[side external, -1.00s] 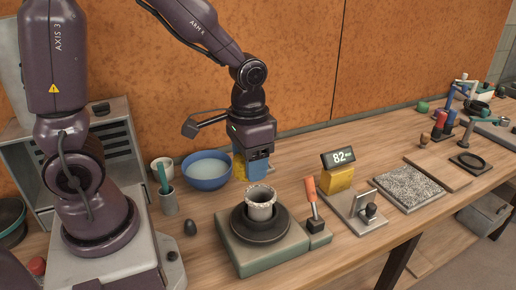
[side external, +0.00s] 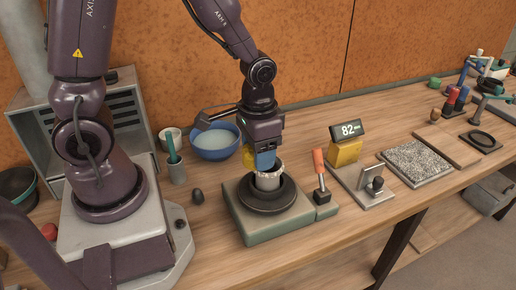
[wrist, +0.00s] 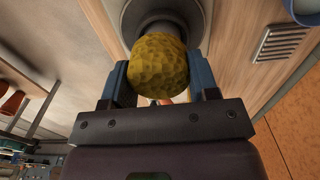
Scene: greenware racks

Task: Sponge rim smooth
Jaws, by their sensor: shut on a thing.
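A pale cup (side external: 268,181) with an uneven rim stands upright on the dark round wheel (side external: 257,203), which sits on a grey-green block. My gripper (side external: 262,160) is just above the cup, its blue fingers pointing down at the rim. In the wrist view the two fingers (wrist: 160,83) are shut on a rough yellow sponge (wrist: 158,64). A sliver of the sponge shows beside the fingers in the side view (side external: 247,157). The sponge hides most of the cup in the wrist view. I cannot tell whether sponge and rim touch.
A blue bowl of water (side external: 215,143) stands behind left of the wheel. A lever with an orange handle (side external: 319,170) is close on the right. Beyond it are a yellow gauge reading 82 (side external: 345,152) and a speckled slab (side external: 416,161).

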